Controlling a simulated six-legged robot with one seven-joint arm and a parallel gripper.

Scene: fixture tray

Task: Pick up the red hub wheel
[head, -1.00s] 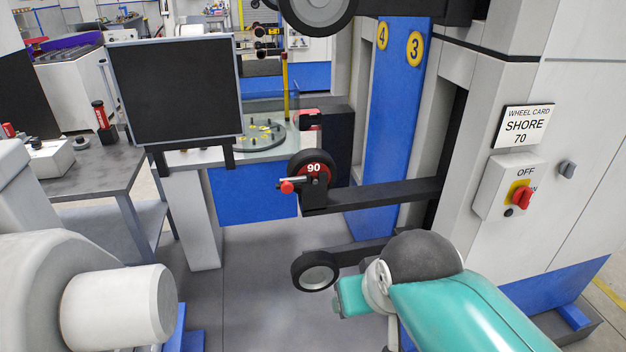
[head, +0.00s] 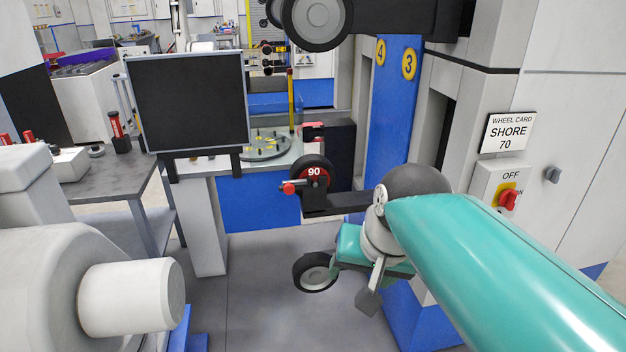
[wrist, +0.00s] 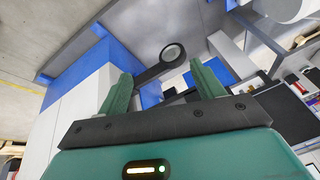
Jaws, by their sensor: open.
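The red hub wheel (head: 318,167) has a black tyre and a red hub marked 90. It sits upright at the end of a dark horizontal arm in the middle of the head view, with a red-tipped pin at its front left. My gripper (wrist: 163,82) is open and empty in the wrist view, with two green fingers apart. In the head view my teal arm reaches in from the lower right, its end below and right of the red hub wheel. The fingers cannot be made out there. No red hub shows in the wrist view.
A grey-hubbed wheel (head: 315,272) is low, beside my arm's end; another (head: 318,20) hangs above. A wheel with a pale hub (wrist: 173,53) lies beyond my fingers. A black panel (head: 188,100) stands left. A switch cabinet (head: 497,187) and a SHORE 70 card (head: 507,132) are right.

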